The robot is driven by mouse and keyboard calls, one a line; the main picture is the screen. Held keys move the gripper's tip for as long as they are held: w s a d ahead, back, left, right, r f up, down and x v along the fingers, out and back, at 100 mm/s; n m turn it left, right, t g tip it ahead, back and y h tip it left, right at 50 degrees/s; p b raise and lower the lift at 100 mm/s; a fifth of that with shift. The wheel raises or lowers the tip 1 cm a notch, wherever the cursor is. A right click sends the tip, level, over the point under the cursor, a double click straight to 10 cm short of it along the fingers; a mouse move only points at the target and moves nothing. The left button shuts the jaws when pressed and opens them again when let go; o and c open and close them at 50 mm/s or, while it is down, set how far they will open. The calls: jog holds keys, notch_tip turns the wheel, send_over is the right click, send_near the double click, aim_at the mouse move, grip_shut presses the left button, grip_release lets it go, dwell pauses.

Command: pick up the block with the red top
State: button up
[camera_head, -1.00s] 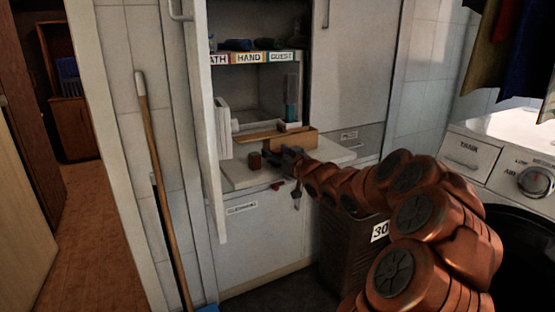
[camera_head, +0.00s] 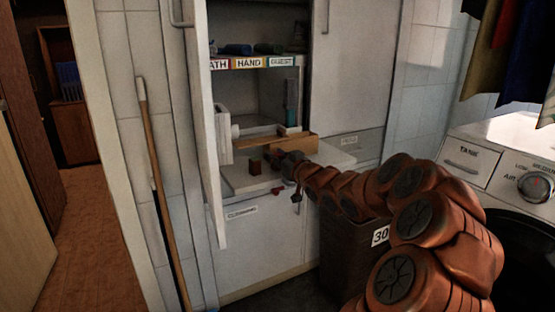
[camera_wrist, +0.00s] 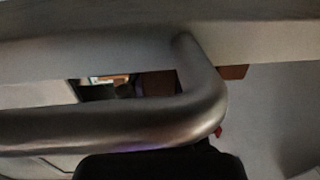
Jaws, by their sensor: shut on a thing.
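A small brown block (camera_head: 255,167) stands on the white counter, just left of my gripper's tip in the head view. I cannot make out the colour of its top. A small dark red thing (camera_head: 276,191) shows below my gripper at the counter's front edge; its shape is unclear. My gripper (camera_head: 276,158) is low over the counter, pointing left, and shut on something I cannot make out. In the wrist view a thick grey metal bar (camera_wrist: 110,122) crosses close to the camera and hides most of the scene. A bit of red (camera_wrist: 217,131) shows at its lower right.
A wooden box (camera_head: 300,145) lies behind my gripper. An open cabinet door (camera_head: 208,120) stands at the left, with labelled shelves (camera_head: 249,62) above the counter. A dark bin (camera_head: 345,245) stands below my arm, and a washing machine (camera_head: 500,190) is at the right.

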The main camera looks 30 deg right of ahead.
aim_at(277, 154)
notch_tip(277, 154, up, 3)
jog(key=shift+r+p, duration=0.1)
jog(key=shift+p, duration=0.45)
jog(key=s+a+r+p, duration=0.1)
jog(key=s+a, duration=0.2)
jog(key=s, duration=1.2)
jog(key=shift+s+a+r, duration=0.2)
jog(key=shift+s, duration=0.15)
